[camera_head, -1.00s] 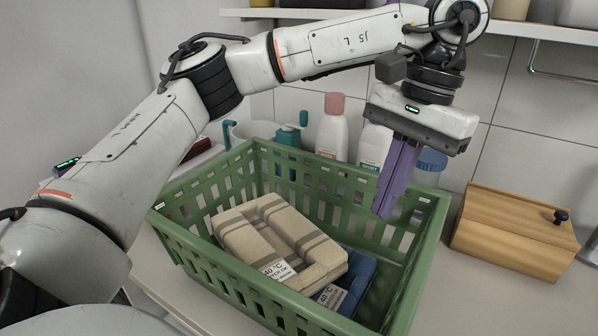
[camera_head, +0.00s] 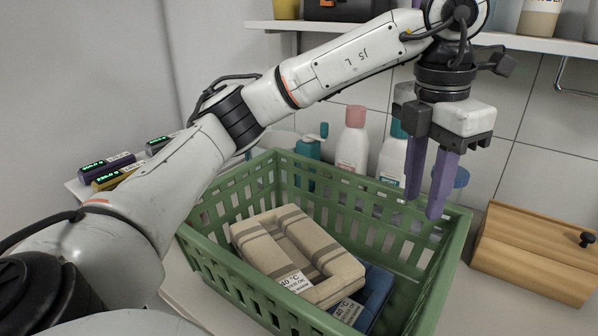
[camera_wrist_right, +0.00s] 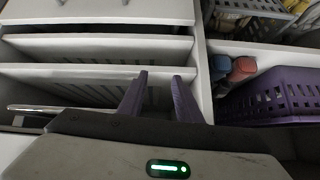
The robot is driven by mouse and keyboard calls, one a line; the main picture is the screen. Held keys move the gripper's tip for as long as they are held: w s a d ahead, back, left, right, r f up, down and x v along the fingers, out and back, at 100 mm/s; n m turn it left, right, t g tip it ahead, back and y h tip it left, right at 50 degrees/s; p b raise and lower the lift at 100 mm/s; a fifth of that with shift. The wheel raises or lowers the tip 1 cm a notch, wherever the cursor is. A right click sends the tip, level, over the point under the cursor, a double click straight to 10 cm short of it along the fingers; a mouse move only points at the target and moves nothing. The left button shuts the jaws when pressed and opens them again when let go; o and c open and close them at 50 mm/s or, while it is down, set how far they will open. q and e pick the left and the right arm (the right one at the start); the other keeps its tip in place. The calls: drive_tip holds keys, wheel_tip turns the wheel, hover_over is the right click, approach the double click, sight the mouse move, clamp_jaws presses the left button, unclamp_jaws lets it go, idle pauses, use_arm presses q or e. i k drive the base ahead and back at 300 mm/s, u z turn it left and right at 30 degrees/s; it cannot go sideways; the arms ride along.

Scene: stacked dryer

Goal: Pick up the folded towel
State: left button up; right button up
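A beige folded towel (camera_head: 290,250) with brown stripes and a white "40 °C" tag lies in a green basket (camera_head: 330,190). A blue folded towel (camera_head: 375,290) with a similar tag lies lower beside it, partly hidden by the beige one. My left gripper (camera_head: 424,208) points down over the right back part of the basket, above and to the right of both towels. Its two purple fingers are apart with nothing between them. My right gripper shows only in the right wrist view (camera_wrist_right: 160,85), its purple fingers apart and empty, facing pale slatted shelves.
Bottles (camera_head: 352,140) stand behind the basket. A wooden box with a black knob (camera_head: 540,250) sits to its right. A shelf (camera_head: 380,30) runs along the wall above. A purple basket (camera_wrist_right: 275,95) shows in the right wrist view.

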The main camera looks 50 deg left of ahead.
sight(283, 244)
drive_tip(key=z, duration=1.9)
drive_tip(key=k, duration=0.9)
drive_tip(key=u, duration=1.9)
